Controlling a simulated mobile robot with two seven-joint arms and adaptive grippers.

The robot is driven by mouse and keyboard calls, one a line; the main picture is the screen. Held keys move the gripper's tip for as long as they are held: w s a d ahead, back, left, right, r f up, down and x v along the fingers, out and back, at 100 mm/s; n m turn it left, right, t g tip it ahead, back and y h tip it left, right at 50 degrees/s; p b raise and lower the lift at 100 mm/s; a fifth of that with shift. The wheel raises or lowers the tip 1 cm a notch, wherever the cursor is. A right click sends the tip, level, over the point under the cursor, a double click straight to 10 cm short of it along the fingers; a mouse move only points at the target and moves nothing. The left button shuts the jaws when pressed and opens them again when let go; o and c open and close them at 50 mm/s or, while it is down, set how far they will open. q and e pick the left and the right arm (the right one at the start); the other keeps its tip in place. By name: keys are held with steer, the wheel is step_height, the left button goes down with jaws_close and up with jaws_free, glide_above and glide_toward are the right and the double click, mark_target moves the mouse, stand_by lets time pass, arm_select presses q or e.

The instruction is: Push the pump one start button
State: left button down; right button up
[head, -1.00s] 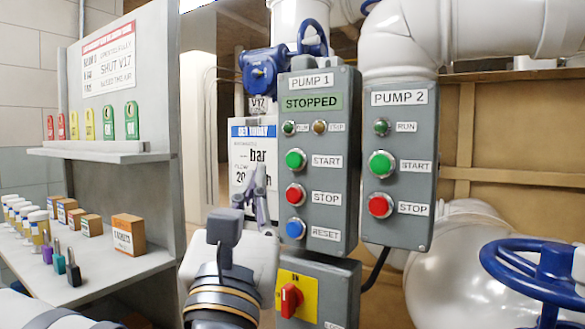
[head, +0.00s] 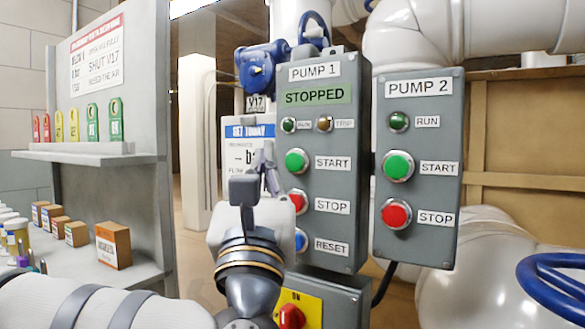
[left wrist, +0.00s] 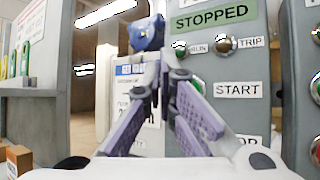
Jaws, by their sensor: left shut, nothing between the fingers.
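The pump 1 panel (head: 345,225) is a grey box with a green STOPPED display (head: 315,96). Its green START button (head: 296,161) sits above a red STOP button (head: 298,200), partly covered by my gripper, and a blue RESET button (head: 301,240). My left gripper (head: 267,150) is shut and empty, its fingertips just left of the START button in the head view. In the left wrist view the shut fingertips (left wrist: 161,62) appear left of the START label (left wrist: 237,90); the right finger covers most of the button. Contact cannot be told. My right gripper is out of view.
The pump 2 panel (head: 418,255) stands close on the right with its own START (head: 398,166) and STOP buttons. A yellow plate with a red knob (head: 291,317) is below. A blue handwheel (head: 555,285) is at lower right. Shelves (head: 85,158) with tags and boxes stand left.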

mark_target(287, 162)
arm_select(q)
steer(key=shift+w+d+b, duration=0.25)
steer(key=shift+w+d, duration=0.4)
steer(key=shift+w, duration=0.2)
steer(key=shift+w+d+b, duration=0.2)
steer(key=shift+w+d, duration=0.4)
steer(key=shift+w, duration=0.25)
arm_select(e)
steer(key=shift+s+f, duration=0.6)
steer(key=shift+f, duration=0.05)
arm_select(q)
steer(key=shift+w+d, duration=0.25)
steer(key=shift+w, duration=0.1)
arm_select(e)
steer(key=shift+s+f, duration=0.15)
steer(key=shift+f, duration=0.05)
arm_select(q)
steer(key=shift+w+d+b, duration=0.25)
steer(key=shift+w+b, duration=0.1)
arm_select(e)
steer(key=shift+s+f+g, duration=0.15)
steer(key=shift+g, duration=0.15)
arm_select(q)
steer(key=shift+s, duration=0.1)
steer(key=shift+s+a, duration=0.5)
steer(key=shift+s, duration=0.1)
